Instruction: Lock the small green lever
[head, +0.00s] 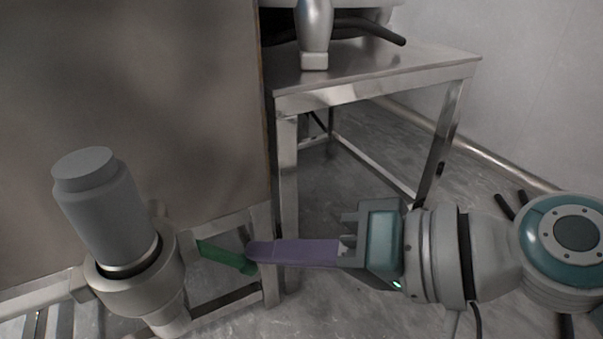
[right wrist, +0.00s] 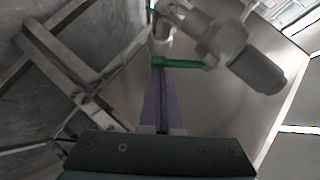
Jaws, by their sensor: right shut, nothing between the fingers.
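The small green lever (head: 226,256) sticks out to the right from a grey pipe fitting (head: 136,275) in the head view. It also shows as a green bar (right wrist: 182,64) near the top middle of the right wrist view. My right gripper (head: 250,252) comes in from the right with its purple fingers shut and empty. Its fingertips are at the lever's free end; I cannot tell whether they touch it. In the right wrist view the fingers (right wrist: 159,75) point at the lever. My left gripper is not in view.
A grey motor-like cylinder (head: 105,215) rises from the fitting. A large metal panel (head: 130,90) stands behind it. A steel table (head: 375,75) stands at the back, its legs close behind my right gripper. Open floor lies under the table.

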